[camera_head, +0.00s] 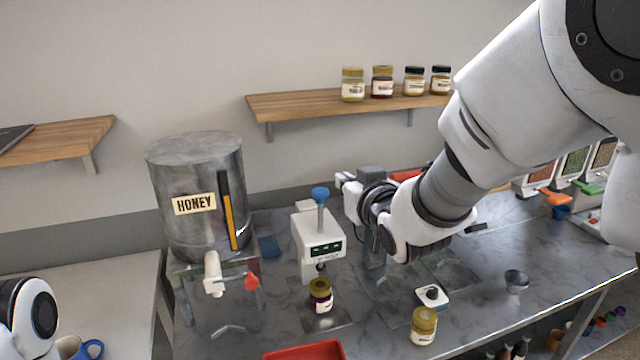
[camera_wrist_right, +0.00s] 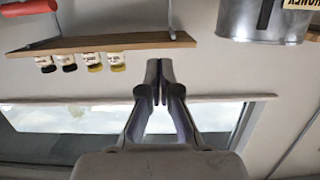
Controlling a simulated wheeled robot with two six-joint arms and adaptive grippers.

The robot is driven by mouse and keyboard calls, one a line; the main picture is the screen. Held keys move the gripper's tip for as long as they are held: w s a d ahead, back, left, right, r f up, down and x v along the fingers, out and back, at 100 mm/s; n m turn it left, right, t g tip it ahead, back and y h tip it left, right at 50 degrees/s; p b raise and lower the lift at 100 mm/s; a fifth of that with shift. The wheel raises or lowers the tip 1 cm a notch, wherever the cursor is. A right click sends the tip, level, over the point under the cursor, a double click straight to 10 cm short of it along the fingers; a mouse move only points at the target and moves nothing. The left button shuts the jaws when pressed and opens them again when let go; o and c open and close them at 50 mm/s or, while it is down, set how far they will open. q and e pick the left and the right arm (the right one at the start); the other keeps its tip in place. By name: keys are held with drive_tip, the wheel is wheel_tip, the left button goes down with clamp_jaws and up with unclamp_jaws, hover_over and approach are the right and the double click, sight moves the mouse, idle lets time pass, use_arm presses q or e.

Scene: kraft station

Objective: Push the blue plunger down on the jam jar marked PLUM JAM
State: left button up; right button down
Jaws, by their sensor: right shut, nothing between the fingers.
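The blue plunger (camera_head: 320,194) is a blue knob on a metal rod, raised above a white machine (camera_head: 318,238) with a green display. A dark jam jar (camera_head: 320,296) with an olive lid stands upright under the machine's front; its label is too small to read. My right gripper (camera_head: 371,174) is right of the plunger and apart from it, mostly hidden behind my wrist. In the right wrist view its fingers (camera_wrist_right: 161,80) are together and empty, pointing toward the wall. My left gripper is out of view.
The honey tank (camera_head: 193,200) with a red-handled tap stands left of the machine. An amber jar (camera_head: 424,327), a small white device (camera_head: 432,298) and a metal cup (camera_head: 516,281) stand right. A red tray (camera_head: 305,351) is in front. A shelf (camera_head: 320,103) holds several jars behind.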

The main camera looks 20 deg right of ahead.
drive_tip(key=w+f+p, duration=0.6)
drive_tip(key=w+p, duration=0.1)
drive_tip(key=w, duration=0.3)
drive_tip(key=shift+a, duration=0.45)
drive_tip(key=shift+w+f, duration=0.1)
drive_tip(key=shift+w, duration=0.05)
